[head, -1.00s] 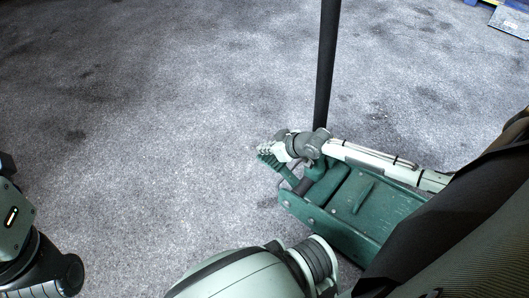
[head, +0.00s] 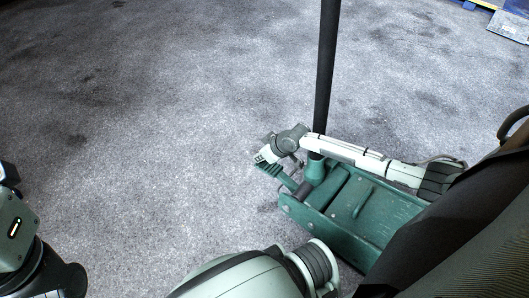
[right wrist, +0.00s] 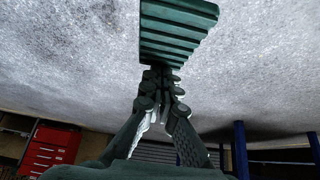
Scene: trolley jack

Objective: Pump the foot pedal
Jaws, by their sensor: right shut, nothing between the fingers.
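The green trolley jack (head: 352,205) stands on the floor at the lower right in the head view. Its black handle (head: 326,70) stands nearly upright. The ribbed green foot pedal (head: 274,174) sticks out at the jack's left end. My right gripper (head: 266,155) is shut and empty, just above the pedal; contact is hard to tell. In the right wrist view the ribbed pedal (right wrist: 178,32) lies straight beyond the closed fingertips (right wrist: 161,76), which overlap its lower edge in the picture. My left arm shows at lower left, but its gripper is out of view.
The grey floor (head: 150,110) left of the jack is clear. A blue-edged thing and a grey plate (head: 509,25) lie at the far upper right. In the right wrist view, a red drawer cabinet (right wrist: 48,148) and blue posts (right wrist: 241,150) stand in the background.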

